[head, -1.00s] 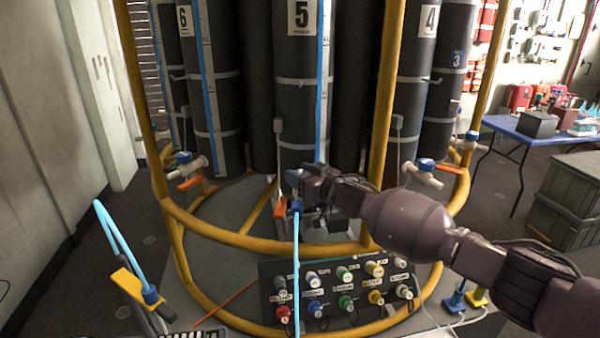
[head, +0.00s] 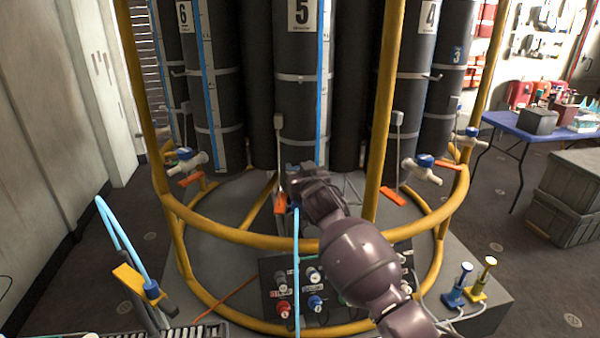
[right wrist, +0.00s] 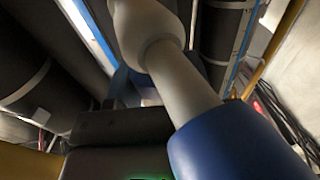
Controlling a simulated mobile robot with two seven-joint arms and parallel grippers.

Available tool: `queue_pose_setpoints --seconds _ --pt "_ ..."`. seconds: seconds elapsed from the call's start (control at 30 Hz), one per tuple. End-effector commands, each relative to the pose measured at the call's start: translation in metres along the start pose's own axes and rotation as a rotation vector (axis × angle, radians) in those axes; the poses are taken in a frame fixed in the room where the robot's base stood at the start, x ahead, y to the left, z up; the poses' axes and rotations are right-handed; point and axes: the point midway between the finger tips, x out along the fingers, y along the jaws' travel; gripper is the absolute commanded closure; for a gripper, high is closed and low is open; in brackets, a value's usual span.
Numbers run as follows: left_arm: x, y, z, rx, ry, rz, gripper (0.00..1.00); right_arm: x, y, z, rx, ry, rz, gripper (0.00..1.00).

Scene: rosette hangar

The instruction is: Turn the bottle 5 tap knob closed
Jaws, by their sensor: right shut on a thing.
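Bottle 5 (head: 299,105) is a tall black cylinder with a white number label and a blue strip, upright in the middle of the rack. My right gripper (head: 303,188) is at its foot, shut at the bottle's tap, and hides most of it. The knob is mostly hidden between the fingers. In the right wrist view, the pale tap body (right wrist: 183,80) with a blue collar (right wrist: 235,150) passes close beside a dark gripper finger (right wrist: 115,135). A light blue hose (head: 297,260) hangs down from the tap. My left gripper is not in view.
A yellow tubular frame (head: 245,238) rings the bottles, with a bar in front of the tap. Similar blue-knobbed taps stand left (head: 186,157) and right (head: 425,163). A panel of coloured connectors (head: 268,295) lies below, partly behind my arm. Grey crates (head: 570,205) stand right.

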Motion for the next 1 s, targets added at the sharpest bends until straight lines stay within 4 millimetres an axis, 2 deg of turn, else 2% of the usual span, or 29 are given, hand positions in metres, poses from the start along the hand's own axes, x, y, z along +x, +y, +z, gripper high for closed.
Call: queue_pose_setpoints --seconds 0.3,0.67,0.7,0.8,0.87,1.0 --pt "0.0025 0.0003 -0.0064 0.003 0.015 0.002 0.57 0.0 0.0 0.0006 0.0 0.0 0.039 0.78" --pt "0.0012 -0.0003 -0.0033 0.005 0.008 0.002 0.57 0.0 0.0001 -0.0003 -0.002 0.001 0.041 0.78" --pt "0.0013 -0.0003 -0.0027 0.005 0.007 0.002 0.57 0.0 0.0001 -0.0003 -0.002 0.001 0.041 0.53" --pt "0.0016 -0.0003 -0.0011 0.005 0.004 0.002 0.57 0.0 0.0 -0.0004 -0.001 0.001 0.04 0.37" --pt "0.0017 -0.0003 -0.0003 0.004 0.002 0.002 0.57 0.0001 0.0 -0.0004 -0.001 0.001 0.04 0.29" --pt "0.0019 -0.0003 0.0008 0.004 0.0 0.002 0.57 0.0001 -0.0001 -0.0004 -0.001 0.001 0.04 0.29"
